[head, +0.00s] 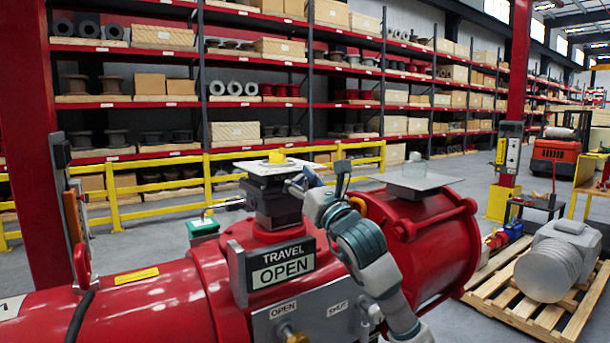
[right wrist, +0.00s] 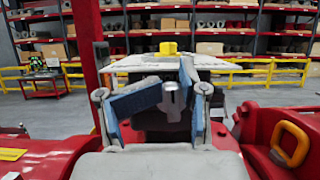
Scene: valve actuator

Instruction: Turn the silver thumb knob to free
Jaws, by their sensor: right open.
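The silver thumb knob (right wrist: 173,97) sits on the dark block (right wrist: 150,122) under a pale flat plate (right wrist: 140,64). In the right wrist view it stands between the two blue-padded fingers of my right gripper (right wrist: 160,100), which is open around it. I cannot tell whether either pad touches it. In the head view my right gripper (head: 300,183) reaches the right side of the dark block (head: 277,208), and its fingers mostly hide the knob. A yellow cap (head: 277,156) tops the plate. My left gripper is not in view.
The block stands on a large red actuator body (head: 160,300) with a "TRAVEL OPEN" sign (head: 283,264) in front. A yellow-orange ring (right wrist: 291,145) is at the right. A second flat plate (head: 415,180) lies further right. Yellow railings (head: 130,213) and shelves are behind.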

